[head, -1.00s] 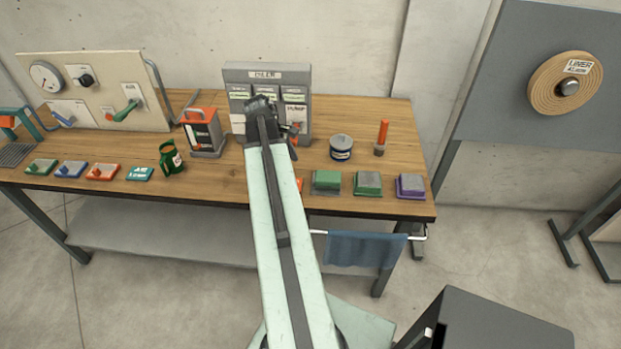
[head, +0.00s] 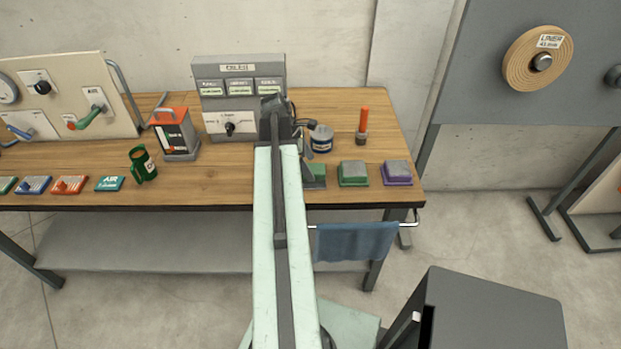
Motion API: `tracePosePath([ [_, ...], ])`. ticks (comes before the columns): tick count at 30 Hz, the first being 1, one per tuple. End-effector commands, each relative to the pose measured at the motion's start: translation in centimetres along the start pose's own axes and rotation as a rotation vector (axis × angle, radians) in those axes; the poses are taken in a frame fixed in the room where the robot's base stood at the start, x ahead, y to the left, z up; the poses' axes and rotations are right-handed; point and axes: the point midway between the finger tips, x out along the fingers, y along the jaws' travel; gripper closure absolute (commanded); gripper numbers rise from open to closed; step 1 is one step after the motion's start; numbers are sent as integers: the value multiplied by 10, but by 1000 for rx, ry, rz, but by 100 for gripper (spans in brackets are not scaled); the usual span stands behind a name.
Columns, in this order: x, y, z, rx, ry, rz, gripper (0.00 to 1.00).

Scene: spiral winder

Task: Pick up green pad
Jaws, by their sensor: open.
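Two green pads with block-like tops stand near the bench's front edge. The left green pad (head: 316,182) is partly hidden by my arm and gripper. The other green pad (head: 353,181), with a greyer top, is in full view to its right. My gripper (head: 308,148) is open, hanging over the bench just above and left of the left green pad. Its fingers are small and dark here, and I cannot tell the height between them and the pad.
A purple pad (head: 397,180) sits right of the green ones. A blue cloth (head: 355,241) hangs in front.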

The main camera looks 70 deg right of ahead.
Motion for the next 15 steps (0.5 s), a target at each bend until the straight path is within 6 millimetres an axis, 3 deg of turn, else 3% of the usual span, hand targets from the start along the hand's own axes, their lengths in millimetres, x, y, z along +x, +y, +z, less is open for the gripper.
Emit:
tracePosePath([
  [1, 18, -2, -4, 1, 0, 0, 20],
  [3, 29, -1, -4, 2, 0, 0, 20],
  [11, 28, -1, -1, 0, 0, 1, 20],
  [15, 28, -1, -1, 0, 0, 1, 56],
])
